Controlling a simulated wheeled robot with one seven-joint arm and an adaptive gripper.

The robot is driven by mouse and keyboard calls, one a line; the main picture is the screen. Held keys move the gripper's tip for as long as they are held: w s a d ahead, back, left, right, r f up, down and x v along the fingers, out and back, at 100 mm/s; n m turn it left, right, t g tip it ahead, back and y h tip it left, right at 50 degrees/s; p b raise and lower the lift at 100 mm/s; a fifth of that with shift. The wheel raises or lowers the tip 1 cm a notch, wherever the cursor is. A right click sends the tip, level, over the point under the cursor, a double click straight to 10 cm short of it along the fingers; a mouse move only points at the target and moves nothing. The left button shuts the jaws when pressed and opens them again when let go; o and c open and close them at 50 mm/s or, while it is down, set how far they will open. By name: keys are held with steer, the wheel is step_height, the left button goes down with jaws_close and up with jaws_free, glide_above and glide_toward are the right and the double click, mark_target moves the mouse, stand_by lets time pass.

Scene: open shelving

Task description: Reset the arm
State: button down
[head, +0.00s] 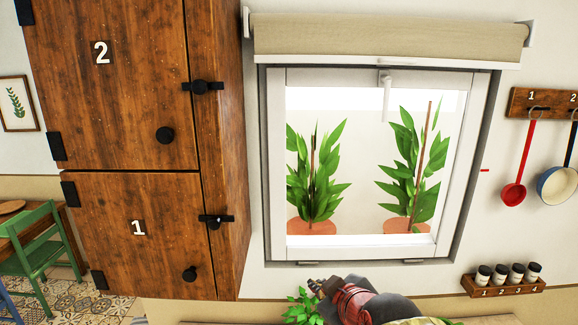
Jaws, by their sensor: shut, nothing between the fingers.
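My gripper (318,287) shows at the bottom centre of the head view, in front of the wall just below the window. Its fingers point to the left and are shut with nothing between them. My arm runs from it toward the bottom right and leaves the picture there.
A wooden cabinet (105,120) with doors marked 1 and 2 stands at left, both doors closed. A window (278,160) shows two potted plants. Green leaves (300,308) are close beside my gripper.

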steer(key=s+d+f+m+g+h+b, duration=0.1)
steer(key=s+d+f+m+b, duration=0.3)
steer(key=s, duration=0.7)
steer(key=s+d+f+m+g+h+b, duration=0.2)
steer(key=s+d+f+m+g+b, duration=0.2)
steer(key=s+d+f, duration=0.4)
step_height(320, 180, down, 5)
steer(key=s+m+b, duration=0.1)
steer(key=s, duration=0.2)
steer(key=shift+d, duration=0.15)
steer(key=c, duration=2.6)
jaws_free()
steer(key=shift+w+r, duration=0.1)
